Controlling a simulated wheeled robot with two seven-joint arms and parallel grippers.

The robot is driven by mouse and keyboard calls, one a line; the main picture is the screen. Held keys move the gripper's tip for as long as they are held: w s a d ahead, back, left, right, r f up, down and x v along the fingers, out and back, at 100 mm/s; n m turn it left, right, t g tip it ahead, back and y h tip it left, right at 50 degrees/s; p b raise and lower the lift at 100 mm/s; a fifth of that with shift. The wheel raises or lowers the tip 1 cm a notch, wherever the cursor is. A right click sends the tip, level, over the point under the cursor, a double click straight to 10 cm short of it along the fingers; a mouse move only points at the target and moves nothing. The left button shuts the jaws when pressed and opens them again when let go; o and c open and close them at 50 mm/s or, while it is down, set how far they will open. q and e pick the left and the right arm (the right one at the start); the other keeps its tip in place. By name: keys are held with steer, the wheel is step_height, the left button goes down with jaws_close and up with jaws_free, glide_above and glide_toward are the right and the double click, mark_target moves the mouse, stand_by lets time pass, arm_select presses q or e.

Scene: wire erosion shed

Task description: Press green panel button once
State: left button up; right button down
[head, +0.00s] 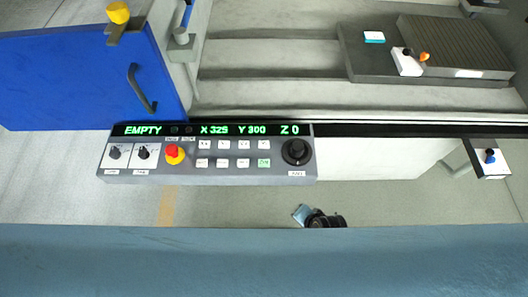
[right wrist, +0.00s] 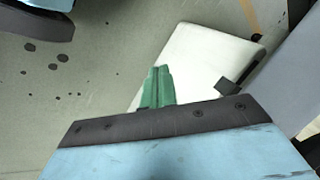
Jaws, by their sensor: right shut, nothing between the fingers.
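The control panel (head: 215,174) is a grey box along the front of the machine in the head view. Its green button (head: 264,163) sits in the lower button row, left of the black knob, and is unobstructed. The display (head: 220,130) reads EMPTY, X 325, Y 300, Z 0. In the right wrist view my right gripper (right wrist: 160,72) has its green fingers together, with nothing between them. A small blue and black part, apparently of my right arm, shows below the panel in the head view, apart from it. My left gripper is not in view.
A blue door (head: 80,75) with a handle is at the left. A white plate (right wrist: 205,62) lies beyond my right fingers. The floor before the panel is mostly clear.

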steer(key=w+a+r+m+p, duration=0.1)
steer(key=w+a+r, duration=0.1)
steer(key=r, duration=0.3)
steer(key=w+a+r+m+t+y+p, duration=0.1)
steer(key=w+a+r+m, duration=0.1)
steer(key=r, duration=0.3)
steer(key=w+a+r+m+p, duration=0.1)
steer(key=w+r+m+p, duration=0.1)
steer(key=w+r, duration=0.2)
steer(key=shift+w+a+r+y, duration=0.2)
steer(key=shift+a+r+y, duration=0.1)
steer(key=shift+a+r, duration=0.15)
step_height(320, 180, up, 10)
steer(key=m+t+y+p, duration=0.2)
steer(key=m, duration=0.3)
glide_above(267, 165)
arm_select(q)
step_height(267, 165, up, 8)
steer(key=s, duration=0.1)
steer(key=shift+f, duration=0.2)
arm_select(e)
steer(key=shift+f, duration=0.15)
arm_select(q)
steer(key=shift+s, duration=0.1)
arm_select(e)
steer(key=shift+f, duration=0.15)
